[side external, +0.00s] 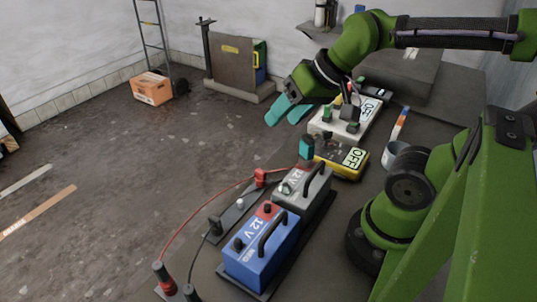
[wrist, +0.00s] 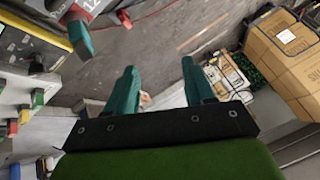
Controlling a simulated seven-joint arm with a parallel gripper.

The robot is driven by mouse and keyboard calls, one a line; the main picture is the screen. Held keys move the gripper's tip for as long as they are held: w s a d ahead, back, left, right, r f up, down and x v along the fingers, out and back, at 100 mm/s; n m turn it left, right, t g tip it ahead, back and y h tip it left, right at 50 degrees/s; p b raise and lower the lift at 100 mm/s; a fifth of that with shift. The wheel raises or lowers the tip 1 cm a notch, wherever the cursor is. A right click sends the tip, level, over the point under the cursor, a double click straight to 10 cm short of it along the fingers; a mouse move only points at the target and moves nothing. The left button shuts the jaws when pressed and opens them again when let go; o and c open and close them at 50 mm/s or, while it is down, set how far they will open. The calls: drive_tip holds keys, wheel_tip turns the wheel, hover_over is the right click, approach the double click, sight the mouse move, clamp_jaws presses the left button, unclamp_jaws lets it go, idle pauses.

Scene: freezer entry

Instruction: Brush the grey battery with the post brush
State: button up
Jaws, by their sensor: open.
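The grey battery (side external: 302,187), with a black handle, stands behind the blue battery (side external: 262,248) in the side external view. A teal block-shaped thing (side external: 306,148) stands upright at its far end, seemingly over a red post; it may be the post brush, but I cannot tell for sure. In the wrist view a similar teal piece (wrist: 80,38) shows at the upper left, beside part of a grey case marked with white digits. My gripper (side external: 288,109) is open and empty, with teal fingers, above and beyond the batteries. Its spread fingers also show in the wrist view (wrist: 160,82).
A yellow device reading OFF (side external: 343,160) and a white device (side external: 345,120) sit behind the batteries. A grey cup (side external: 394,155) holds an orange-and-blue handle. Red and black cables lie left of the batteries. A cardboard box (wrist: 285,55) shows in the wrist view.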

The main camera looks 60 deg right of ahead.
sight(308, 137)
drive_tip(key=s+d+r+m+g+h, duration=0.1)
drive_tip(key=d+r+g+h, duration=0.1)
drive_tip(key=d+r+g, duration=0.45)
drive_tip(key=f, duration=1.2)
drive_tip(key=d+f, duration=0.1)
drive_tip(key=f, duration=0.5)
drive_tip(key=shift+s+f, duration=0.15)
drive_tip(key=shift+f, duration=0.05)
drive_tip(key=shift+c, duration=0.4)
clamp_jaws()
